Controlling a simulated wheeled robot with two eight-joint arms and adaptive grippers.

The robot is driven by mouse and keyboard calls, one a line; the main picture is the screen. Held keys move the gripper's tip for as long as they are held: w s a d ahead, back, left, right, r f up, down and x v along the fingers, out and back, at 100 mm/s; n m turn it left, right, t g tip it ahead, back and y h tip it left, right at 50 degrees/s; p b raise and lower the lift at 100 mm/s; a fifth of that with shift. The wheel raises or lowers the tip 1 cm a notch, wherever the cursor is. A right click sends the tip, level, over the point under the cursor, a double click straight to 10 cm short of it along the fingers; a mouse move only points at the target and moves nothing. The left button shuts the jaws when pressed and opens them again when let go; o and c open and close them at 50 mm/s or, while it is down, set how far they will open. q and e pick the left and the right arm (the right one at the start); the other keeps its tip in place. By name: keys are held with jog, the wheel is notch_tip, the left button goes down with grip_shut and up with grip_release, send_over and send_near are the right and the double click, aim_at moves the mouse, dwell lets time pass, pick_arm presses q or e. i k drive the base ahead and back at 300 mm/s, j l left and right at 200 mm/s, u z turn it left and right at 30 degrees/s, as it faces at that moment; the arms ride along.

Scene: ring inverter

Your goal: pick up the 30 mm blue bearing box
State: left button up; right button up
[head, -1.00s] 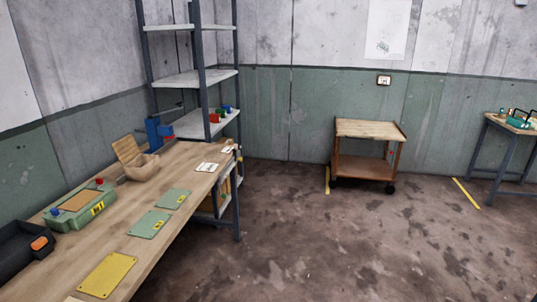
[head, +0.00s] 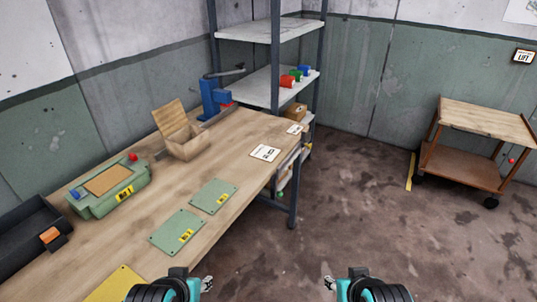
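A small blue box (head: 304,71) sits on the middle shelf of the grey rack at the back, beside a green box (head: 296,75) and a red box (head: 287,81). The boxes are too small to read a size, and the green and red ones partly cover the blue one. My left gripper (head: 207,284) and my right gripper (head: 328,283) show at the bottom edge, far from the shelf and apart from any object. Their fingers are small and seen from the side, so I cannot tell if they are open.
The wooden workbench (head: 115,240) runs along the left, with green plates (head: 178,232), a green fixture (head: 108,187), a wooden box (head: 185,145) and a blue press (head: 212,98). A wooden cart (head: 487,120) stands at right. The floor (head: 365,215) between is clear.

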aim_at(307, 69)
jog(key=i+l+u, duration=0.1)
jog(key=i+l, duration=0.2)
jog(key=l, duration=0.3)
jog(key=i+l+u, duration=0.15)
jog(key=l, duration=0.45)
jog(key=i+l+u, duration=0.1)
jog(key=i+l, duration=0.2)
jog(key=l, duration=0.3)
jog(key=i+l+u, duration=0.15)
jog(key=l, duration=0.5)
jog(key=i+l+u, duration=0.1)
jog(key=l, duration=0.55)
jog(key=i+l+u, duration=0.15)
jog(key=l, duration=0.55)
jog(key=i+l+u, duration=0.1)
jog(key=l, duration=0.6)
jog(key=i+l+u, duration=0.15)
jog(key=l, duration=0.55)
